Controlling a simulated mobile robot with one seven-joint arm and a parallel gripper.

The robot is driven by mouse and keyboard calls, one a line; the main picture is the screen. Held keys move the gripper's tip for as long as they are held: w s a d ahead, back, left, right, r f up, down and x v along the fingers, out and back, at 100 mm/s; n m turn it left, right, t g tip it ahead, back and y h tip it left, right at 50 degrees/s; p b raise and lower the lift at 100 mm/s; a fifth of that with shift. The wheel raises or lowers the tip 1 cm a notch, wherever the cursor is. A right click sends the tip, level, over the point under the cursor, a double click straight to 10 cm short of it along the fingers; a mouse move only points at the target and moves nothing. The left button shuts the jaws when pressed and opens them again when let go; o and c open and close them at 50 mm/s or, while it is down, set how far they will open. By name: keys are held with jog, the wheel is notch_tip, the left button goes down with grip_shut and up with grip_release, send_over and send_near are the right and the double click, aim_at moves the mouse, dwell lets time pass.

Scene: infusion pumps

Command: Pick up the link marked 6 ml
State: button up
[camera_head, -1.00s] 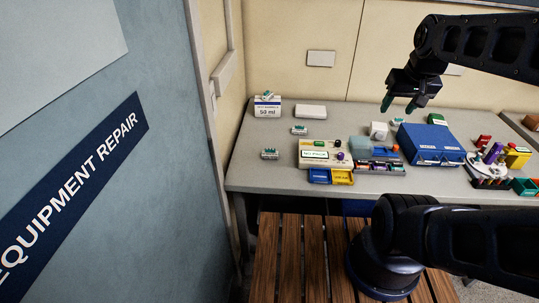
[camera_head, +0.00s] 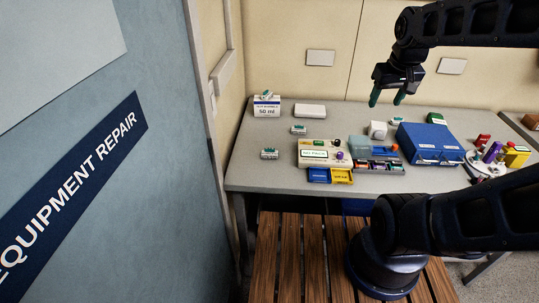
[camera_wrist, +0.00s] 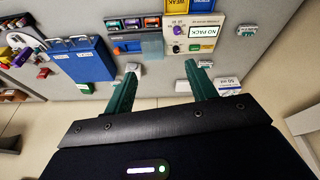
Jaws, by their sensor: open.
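Three small green-and-white links are on the left part of the bench; their markings are too small to read, so I cannot tell which says 6 ml. One link (camera_head: 267,96) sits on top of the white 50 ml box (camera_head: 267,110). A second link (camera_head: 299,129) lies behind the NO PACK unit, and a third link (camera_head: 269,153) lies left of it. In the wrist view, two links show, one (camera_wrist: 205,64) near the right fingertip and one (camera_wrist: 247,30) farther right. My gripper (camera_head: 386,100) is open and empty, above the back of the bench, right of the links.
The NO PACK unit (camera_head: 322,154) has blue and yellow bins in front. A blue case (camera_head: 430,143) stands right of a grey tray (camera_head: 376,168). A white block (camera_head: 310,111) lies by the wall. The bench's left part is mostly bare.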

jog(key=w+a+f+n+g, duration=0.2)
jog(key=w+a+f+n, duration=0.25)
jog(key=w+a, duration=0.4)
jog(key=n+g+h, duration=0.2)
jog(key=n+h, duration=0.2)
jog(key=n, duration=0.8)
send_near(271, 152)
jog(key=shift+s+d+f, duration=0.3)
jog(key=shift+s+f, duration=0.1)
jog(key=shift+s, duration=0.1)
jog(key=shift+a+f, duration=0.15)
jog(key=shift+f, duration=0.3)
jog(key=shift+w+x, duration=0.2)
jog(key=shift+x, duration=1.55)
jog(key=shift+w+x, duration=0.15)
jog(key=shift+x, duration=1.65)
